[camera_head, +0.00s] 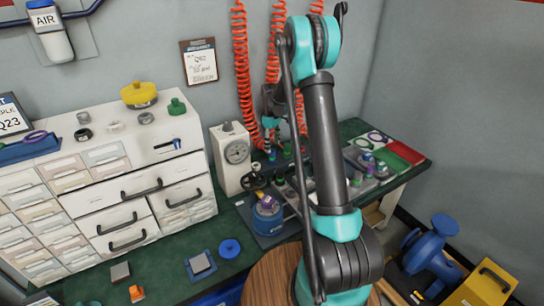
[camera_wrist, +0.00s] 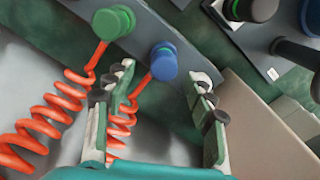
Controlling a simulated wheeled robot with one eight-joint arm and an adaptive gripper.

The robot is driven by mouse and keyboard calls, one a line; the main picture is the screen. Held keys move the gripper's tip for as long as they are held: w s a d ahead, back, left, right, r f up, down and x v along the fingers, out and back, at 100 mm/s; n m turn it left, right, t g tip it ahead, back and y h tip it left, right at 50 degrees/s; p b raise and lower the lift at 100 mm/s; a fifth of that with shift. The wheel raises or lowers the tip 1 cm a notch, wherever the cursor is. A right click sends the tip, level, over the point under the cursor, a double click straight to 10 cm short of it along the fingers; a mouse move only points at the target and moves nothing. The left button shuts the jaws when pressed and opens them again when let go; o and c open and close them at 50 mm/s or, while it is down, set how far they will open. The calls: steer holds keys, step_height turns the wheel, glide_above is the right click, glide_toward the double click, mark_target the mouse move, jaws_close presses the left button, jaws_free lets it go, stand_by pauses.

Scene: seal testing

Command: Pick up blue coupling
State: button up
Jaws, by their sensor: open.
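The blue coupling (camera_wrist: 164,64) is a short blue cylinder with a green ring, on the end of a red coiled hose in the wrist view. It sits at a grey strip, between and just beyond the fingertips of my gripper (camera_wrist: 164,77). My gripper is open, with a dark-padded finger on each side and nothing held. In the head view my gripper (camera_head: 270,122) is partly hidden by my arm near the back of the bench.
A green coupling (camera_wrist: 113,22) on another red coiled hose (camera_wrist: 60,100) is close by on the left. Dark knobs on a grey plate (camera_wrist: 265,30) stand at the upper right. A white gauge box (camera_head: 231,158) stands left of my gripper in the head view.

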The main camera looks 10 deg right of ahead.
mark_target(272, 150)
steer(key=shift+s+a+f, duration=0.15)
steer(key=shift+f, duration=2.55)
steer(key=shift+c, duration=0.3)
jaws_close()
